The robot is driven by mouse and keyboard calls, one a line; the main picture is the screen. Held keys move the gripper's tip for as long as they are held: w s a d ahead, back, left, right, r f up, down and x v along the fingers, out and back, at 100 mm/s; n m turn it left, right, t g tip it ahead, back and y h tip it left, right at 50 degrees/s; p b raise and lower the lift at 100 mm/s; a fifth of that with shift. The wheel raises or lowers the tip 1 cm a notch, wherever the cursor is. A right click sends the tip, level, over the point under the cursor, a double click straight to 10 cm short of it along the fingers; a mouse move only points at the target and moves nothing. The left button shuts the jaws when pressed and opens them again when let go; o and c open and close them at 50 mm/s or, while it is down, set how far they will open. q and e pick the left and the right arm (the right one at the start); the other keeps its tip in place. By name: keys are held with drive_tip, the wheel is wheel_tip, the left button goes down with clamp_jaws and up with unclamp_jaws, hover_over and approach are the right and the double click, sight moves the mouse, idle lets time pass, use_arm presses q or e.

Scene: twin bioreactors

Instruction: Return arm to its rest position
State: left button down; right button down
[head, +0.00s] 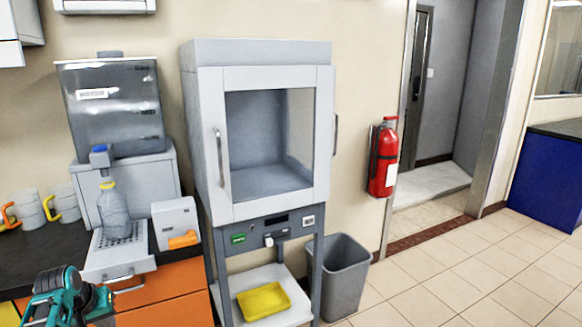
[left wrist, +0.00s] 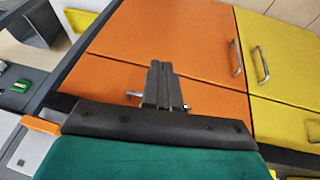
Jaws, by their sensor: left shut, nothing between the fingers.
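My left gripper (left wrist: 160,85) is shut and empty in the left wrist view, with its two dark fingers pressed together in front of orange cabinet fronts (left wrist: 190,40). In the head view a teal and dark part of my left arm (head: 65,300) shows at the lower left, beside the counter and the orange drawers (head: 165,290). The fingertips cannot be made out there. My right gripper is in neither view.
A dispenser (head: 110,110) with a bottle (head: 113,212) under it stands on the dark counter, with mugs (head: 30,210) to its left. A glass-fronted cabinet (head: 262,130) stands right of it, above a yellow tray (head: 263,301). A grey bin (head: 340,280) and open tiled floor (head: 450,280) lie further right.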

use_arm(q)
drive_tip(key=s+d+f+m+y, duration=0.1)
drive_tip(key=s+d+f+m, duration=0.2)
drive_tip(key=s+d, duration=0.55)
drive_tip(key=s+d+r+m+g+h, duration=0.1)
drive_tip(key=s+d+r+m, duration=0.15)
drive_tip(key=s+d, duration=0.7)
drive_tip(key=s+d+r+m+h, duration=0.1)
drive_tip(key=s+d+r+m, duration=0.15)
drive_tip(key=s+d, duration=0.7)
drive_tip(key=w+d+f+t+h, duration=0.1)
drive_tip(key=w+f+t, duration=0.4)
drive_tip(key=f+t, duration=0.2)
drive_tip(key=shift+w+f, duration=0.35)
drive_tip(key=shift+f, duration=0.6)
